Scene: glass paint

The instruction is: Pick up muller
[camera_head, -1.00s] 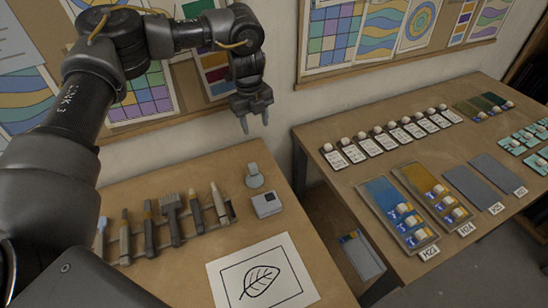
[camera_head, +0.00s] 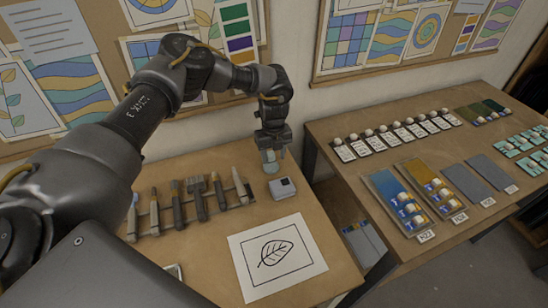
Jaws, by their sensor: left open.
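The muller (camera_head: 270,168) is a small pale grey-blue glass piece standing upright at the back of the left table, just left of a small grey-white box. My left gripper (camera_head: 271,150) points down right over it, with its fingers at the muller's upper part. The fingers are open; whether they touch the muller I cannot tell. The muller's top is hidden by the gripper. My right gripper is not in view.
A small grey-white box (camera_head: 282,188) stands close beside the muller. A rack of brushes and tools (camera_head: 185,205) lies to the left. A leaf drawing (camera_head: 277,256) lies in front. The right table (camera_head: 349,184) holds paint trays and labelled cards.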

